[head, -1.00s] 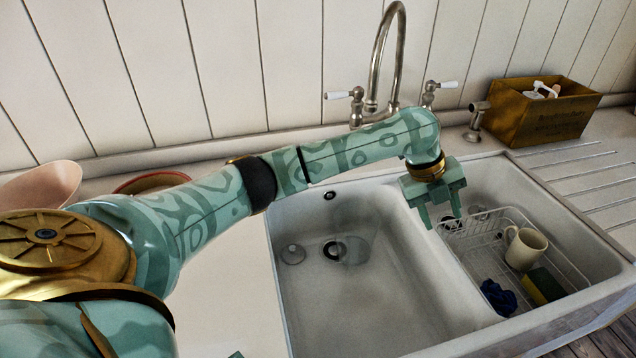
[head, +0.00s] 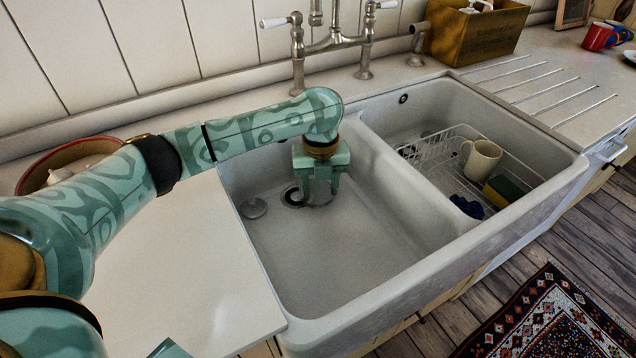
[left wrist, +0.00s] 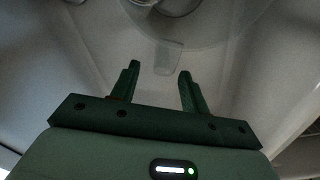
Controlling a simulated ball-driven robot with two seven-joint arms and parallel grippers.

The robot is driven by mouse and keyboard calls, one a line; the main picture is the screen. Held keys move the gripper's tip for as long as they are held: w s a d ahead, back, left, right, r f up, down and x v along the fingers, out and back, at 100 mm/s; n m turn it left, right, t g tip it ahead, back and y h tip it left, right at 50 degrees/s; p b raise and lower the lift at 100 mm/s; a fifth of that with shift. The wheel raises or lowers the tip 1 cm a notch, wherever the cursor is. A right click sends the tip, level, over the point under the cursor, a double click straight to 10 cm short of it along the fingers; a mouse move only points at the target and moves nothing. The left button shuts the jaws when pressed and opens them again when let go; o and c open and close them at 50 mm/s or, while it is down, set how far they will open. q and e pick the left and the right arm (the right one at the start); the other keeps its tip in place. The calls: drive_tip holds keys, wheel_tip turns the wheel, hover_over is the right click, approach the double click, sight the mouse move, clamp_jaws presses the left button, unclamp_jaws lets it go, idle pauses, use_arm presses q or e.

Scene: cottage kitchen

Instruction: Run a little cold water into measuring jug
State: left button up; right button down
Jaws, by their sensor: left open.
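My left gripper (head: 321,190) is open and points down inside the left sink basin (head: 330,265), near the drain. The clear measuring jug is mostly hidden behind it in the head view. In the left wrist view a clear handle-like part of the jug (left wrist: 168,57) shows just beyond the two open fingertips (left wrist: 159,72), apart from them as far as I can tell. The brass tap (head: 333,42) stands behind the sink, with a left white lever (head: 273,22) and a right white lever (head: 388,4). Its spout top is out of frame. My right gripper is not in view.
The right basin holds a wire rack (head: 455,150) with a cream mug (head: 481,160), a sponge (head: 505,188) and a blue cloth (head: 467,206). A divider separates the basins. A wooden box (head: 475,32) stands behind; a bowl (head: 65,160) sits left. The left counter (head: 190,260) is mostly clear.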

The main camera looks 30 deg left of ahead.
use_arm(q)
drive_tip(key=f+b, duration=0.2)
drive_tip(key=f, duration=0.1)
drive_tip(key=f+b, duration=0.1)
drive_tip(key=f, duration=0.1)
drive_tip(key=shift+w+a, duration=0.1)
drive_tip(key=shift+w, duration=0.15)
drive_tip(key=shift+w+f+b, duration=0.1)
drive_tip(key=shift+f+b, duration=0.2)
drive_tip(key=shift+b, duration=0.15)
drive_tip(key=shift+r, duration=0.2)
clamp_jaws()
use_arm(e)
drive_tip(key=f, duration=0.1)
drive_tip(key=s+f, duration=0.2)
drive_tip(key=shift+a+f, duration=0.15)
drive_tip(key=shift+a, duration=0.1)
use_arm(q)
drive_tip(key=shift+r, duration=0.2)
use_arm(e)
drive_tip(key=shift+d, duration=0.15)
